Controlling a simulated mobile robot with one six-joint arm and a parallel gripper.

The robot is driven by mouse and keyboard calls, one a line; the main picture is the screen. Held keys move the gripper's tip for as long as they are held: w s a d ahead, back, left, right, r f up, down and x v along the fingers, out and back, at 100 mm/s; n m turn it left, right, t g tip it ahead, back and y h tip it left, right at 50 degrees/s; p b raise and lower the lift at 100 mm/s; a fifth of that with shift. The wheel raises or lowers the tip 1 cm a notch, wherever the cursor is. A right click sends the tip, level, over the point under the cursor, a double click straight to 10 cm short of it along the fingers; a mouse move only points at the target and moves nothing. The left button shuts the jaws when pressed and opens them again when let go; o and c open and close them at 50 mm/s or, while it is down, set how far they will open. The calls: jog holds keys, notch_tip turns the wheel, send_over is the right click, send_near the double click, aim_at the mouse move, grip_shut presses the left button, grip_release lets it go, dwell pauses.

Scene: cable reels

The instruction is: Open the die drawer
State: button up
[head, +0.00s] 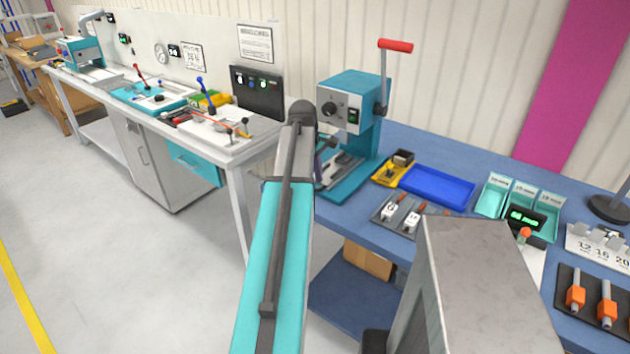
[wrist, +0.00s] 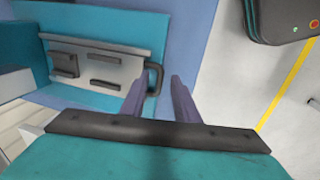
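The die drawer looks like a grey slide (wrist: 95,68) with several dark bars on it, set in the teal base of the press (wrist: 185,20). A dark bow-shaped handle (wrist: 154,78) stands on its right end in the wrist view. In the head view the press (head: 352,98) stands on the blue bench, with the grey slide (head: 345,168) low in it, partly hidden by my arm. My gripper (wrist: 159,75) is open, its two fingers apart. The handle appears between the fingertips, nearer the left one; I cannot tell whether they touch. The gripper is mostly hidden in the head view.
The blue bench (head: 400,238) carries a blue tray (head: 437,187), a yellow bin (head: 392,168) and teal bins (head: 520,198) right of the press. A white bench (head: 235,150) with a teal drawer (head: 196,163) stands at left. Open floor (head: 110,255) lies before it.

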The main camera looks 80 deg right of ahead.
jog(key=shift+s+d+f, duration=0.1)
jog(key=shift+d+f, duration=0.05)
jog(key=shift+f, duration=0.65)
grip_shut()
